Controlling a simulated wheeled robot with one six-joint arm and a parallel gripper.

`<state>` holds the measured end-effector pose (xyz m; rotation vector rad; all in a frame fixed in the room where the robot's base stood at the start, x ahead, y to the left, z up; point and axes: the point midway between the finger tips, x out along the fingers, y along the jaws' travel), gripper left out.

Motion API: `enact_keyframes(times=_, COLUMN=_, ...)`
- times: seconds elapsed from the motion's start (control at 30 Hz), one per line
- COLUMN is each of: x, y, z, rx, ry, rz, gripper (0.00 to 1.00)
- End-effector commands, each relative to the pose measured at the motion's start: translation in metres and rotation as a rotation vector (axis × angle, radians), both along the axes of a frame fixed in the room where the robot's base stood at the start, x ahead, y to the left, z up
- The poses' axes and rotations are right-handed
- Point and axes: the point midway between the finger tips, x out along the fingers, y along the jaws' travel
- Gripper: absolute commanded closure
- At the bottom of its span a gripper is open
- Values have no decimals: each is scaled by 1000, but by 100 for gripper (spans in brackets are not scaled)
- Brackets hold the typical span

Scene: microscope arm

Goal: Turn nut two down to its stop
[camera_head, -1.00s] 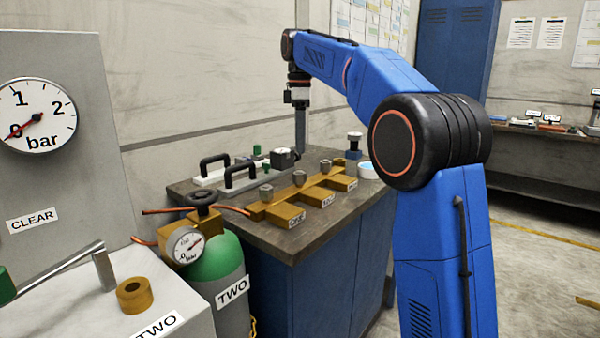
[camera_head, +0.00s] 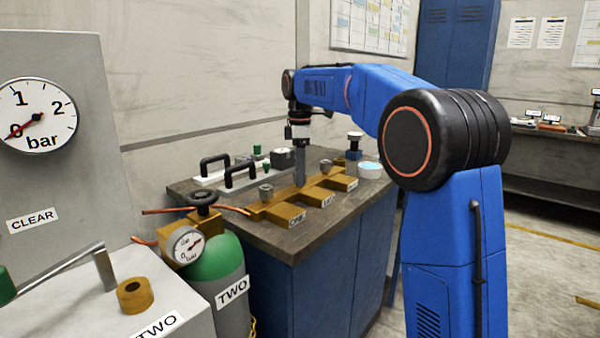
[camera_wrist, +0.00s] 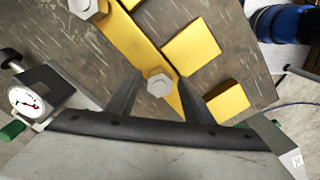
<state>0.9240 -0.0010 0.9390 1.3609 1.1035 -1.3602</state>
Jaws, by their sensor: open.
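A brass manifold (camera_head: 283,213) lies on the bench with labelled blocks and a row of grey hex nuts. The near nut (camera_head: 266,191) and the far nut (camera_head: 325,167) show in the head view. The middle nut is hidden there behind my gripper (camera_head: 300,183), which points straight down at its place. In the wrist view this middle nut (camera_wrist: 159,83) sits between the fingertips of my gripper (camera_wrist: 160,78), with a gap on both sides. The fingers are open; I cannot tell how far they reach down beside the nut. Another nut (camera_wrist: 88,8) shows at the top edge.
Black handles (camera_head: 240,175) and a small gauge box (camera_head: 283,157) stand behind the manifold. A white-blue dish (camera_head: 370,170) is at right. A green cylinder labelled TWO (camera_head: 220,262) with a gauge (camera_head: 186,245) stands before the bench. Copper pipes run to the manifold.

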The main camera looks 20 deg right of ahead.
Motion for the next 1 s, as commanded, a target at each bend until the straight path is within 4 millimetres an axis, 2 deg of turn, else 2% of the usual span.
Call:
enact_keyframes(times=0.03, x=0, y=0, z=0, rx=0, ry=0, rz=0, gripper=53)
enact_keyframes(times=0.2, x=0, y=0, z=0, rx=0, ry=0, rz=0, gripper=94)
enact_keyframes(times=0.63, x=0, y=0, z=0, rx=0, ry=0, rz=-67, gripper=94)
enact_keyframes(times=1.0, x=0, y=0, z=0, rx=0, ry=-1, rz=-354, gripper=94)
